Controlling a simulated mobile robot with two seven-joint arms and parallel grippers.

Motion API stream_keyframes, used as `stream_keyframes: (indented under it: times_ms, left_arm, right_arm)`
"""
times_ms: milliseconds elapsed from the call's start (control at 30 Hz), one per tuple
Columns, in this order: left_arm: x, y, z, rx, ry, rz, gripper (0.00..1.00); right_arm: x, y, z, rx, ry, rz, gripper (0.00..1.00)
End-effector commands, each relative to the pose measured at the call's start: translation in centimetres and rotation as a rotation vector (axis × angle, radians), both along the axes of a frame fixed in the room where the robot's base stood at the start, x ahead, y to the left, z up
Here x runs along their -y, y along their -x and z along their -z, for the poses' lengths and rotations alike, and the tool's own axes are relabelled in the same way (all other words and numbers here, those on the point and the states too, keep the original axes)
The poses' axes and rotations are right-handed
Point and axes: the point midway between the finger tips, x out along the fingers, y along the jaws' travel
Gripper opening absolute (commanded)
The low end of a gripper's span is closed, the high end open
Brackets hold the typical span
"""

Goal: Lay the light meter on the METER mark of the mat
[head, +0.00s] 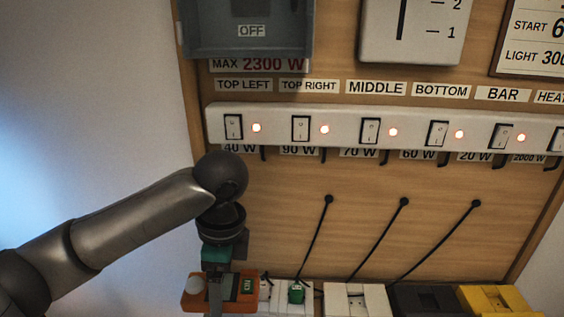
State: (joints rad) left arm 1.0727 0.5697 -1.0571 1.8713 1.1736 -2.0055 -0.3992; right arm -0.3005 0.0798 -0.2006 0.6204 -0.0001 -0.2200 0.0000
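The light meter (250,305) is an orange box with a white dome (194,286) and a small green display (247,286), low in the head view, left of centre. My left gripper (214,302) points down onto it. One dark finger crosses in front of the meter between dome and display, and the gripper appears shut on it. The other finger is hidden, and the fingertips are close to the bottom picture edge. The mat and its METER mark are not in view. My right gripper is not in view.
A wooden board (440,240) carries a white strip of switches (280,123) with lit red lamps. Black cords (318,237) hang across the board. Along the bottom stand a green plug (296,292), white blocks (357,300), a dark block (425,301) and a yellow one (493,301).

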Motion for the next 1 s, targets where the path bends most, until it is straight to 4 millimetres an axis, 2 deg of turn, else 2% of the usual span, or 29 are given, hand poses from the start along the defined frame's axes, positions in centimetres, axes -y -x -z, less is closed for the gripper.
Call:
stream_keyframes:
  times_ms: [200, 700, 1000]
  left_arm:
    - [-0.8, 0.7, 2.4, 0.002, -0.001, -0.292, 0.09]
    - [-2.7, 3.5, 7.1, 0.002, 0.001, -1.082, 0.09]
    - [-3.3, 4.9, 8.8, 0.001, 0.002, -1.435, 0.09]
  right_arm:
    - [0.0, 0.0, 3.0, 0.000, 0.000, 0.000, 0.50]
    - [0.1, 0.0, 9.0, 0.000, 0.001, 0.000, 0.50]
    - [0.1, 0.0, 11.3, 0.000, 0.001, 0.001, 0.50]
